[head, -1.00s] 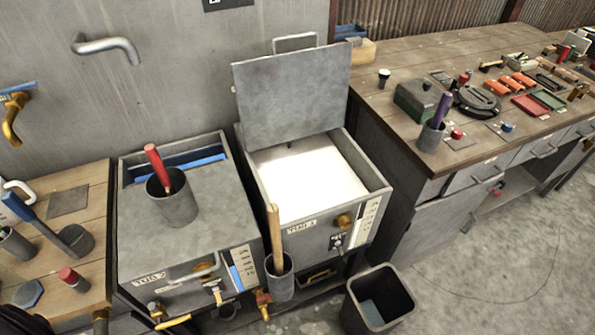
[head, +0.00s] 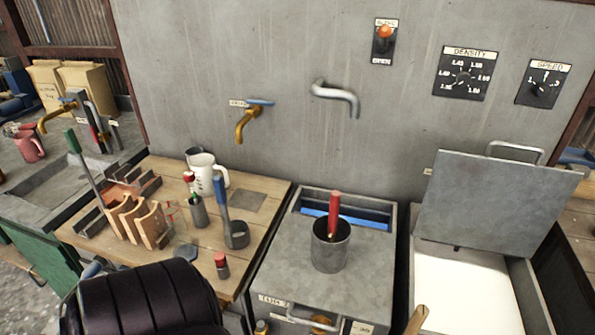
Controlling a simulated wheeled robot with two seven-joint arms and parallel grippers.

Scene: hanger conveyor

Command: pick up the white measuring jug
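The white measuring jug (head: 202,173) stands upright on the wooden bench top (head: 262,190) at the left, close to the grey wall. Its open top and handle show, and its handle is towards the right. A dark rounded part at the lower left looks like my own arm, well in front of the jug. Neither gripper shows in the head view.
Around the jug stand a dark cup with tools (head: 198,212), a blue-handled dipper (head: 237,235), brown curved pieces in a rack (head: 140,222) and a red-capped bottle (head: 221,266). A brass tap (head: 247,122) sticks out above. A grey tank (head: 300,262) stands to the right.

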